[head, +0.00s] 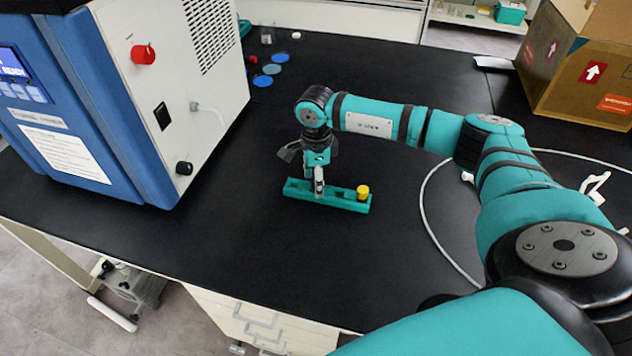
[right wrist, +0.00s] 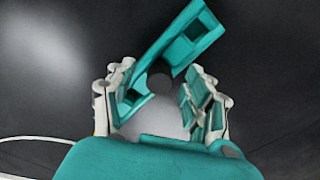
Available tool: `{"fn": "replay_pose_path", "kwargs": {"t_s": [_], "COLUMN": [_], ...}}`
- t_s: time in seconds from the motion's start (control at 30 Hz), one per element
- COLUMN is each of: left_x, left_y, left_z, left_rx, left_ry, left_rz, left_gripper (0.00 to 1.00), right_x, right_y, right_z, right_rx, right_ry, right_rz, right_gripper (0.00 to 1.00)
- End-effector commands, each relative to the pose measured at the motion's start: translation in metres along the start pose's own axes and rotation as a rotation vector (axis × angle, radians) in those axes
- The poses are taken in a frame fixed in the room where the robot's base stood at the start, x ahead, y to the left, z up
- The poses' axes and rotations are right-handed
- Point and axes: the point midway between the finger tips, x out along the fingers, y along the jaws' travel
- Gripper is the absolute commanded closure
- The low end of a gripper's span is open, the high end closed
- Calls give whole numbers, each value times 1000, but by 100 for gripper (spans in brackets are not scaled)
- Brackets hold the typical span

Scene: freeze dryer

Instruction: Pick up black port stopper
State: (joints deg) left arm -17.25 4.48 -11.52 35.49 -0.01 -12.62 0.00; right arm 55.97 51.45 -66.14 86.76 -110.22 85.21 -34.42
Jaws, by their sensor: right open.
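A teal holder (head: 345,201) lies on the black bench, with a yellow stopper (head: 363,192) upright at its right end. My right gripper (head: 318,183) points down over the holder's middle. In the right wrist view, the open fingers of the right gripper (right wrist: 160,102) stand on either side of a small dark round top (right wrist: 160,80), which looks like the black port stopper in the holder. The holder (right wrist: 205,38) runs diagonally there. I cannot tell whether a finger touches the stopper. In the head view the gripper hides the stopper. My left gripper is out of view.
A blue and white freeze dryer (head: 120,100) with a red knob (head: 143,54) and a black knob (head: 184,168) stands at the left. Blue discs (head: 262,81) lie behind. A cardboard box (head: 580,70) is at the back right. A white cable (head: 428,215) curves across the bench.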

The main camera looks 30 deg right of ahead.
Motion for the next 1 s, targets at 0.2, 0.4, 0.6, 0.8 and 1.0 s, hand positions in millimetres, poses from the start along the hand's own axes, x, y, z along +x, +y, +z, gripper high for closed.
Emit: {"fn": "replay_pose_path", "kwargs": {"t_s": [0.2, 0.4, 0.6, 0.8, 1.0], "left_x": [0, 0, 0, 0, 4], "left_y": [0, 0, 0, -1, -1], "left_z": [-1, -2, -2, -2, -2], "left_rx": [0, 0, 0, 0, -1], "left_ry": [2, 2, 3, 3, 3], "left_rz": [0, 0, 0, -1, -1], "left_gripper": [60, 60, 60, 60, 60], "right_x": [1, 1, 1, 0, -8], "right_y": [0, 0, 0, 0, -1], "right_z": [0, 0, 0, 0, 0], "right_rx": [0, 0, 0, 0, 1], "right_ry": [-1, -1, -1, -1, -3], "right_rz": [-1, -1, -1, -1, -4], "right_gripper": [47, 73, 96, 96, 96]}}
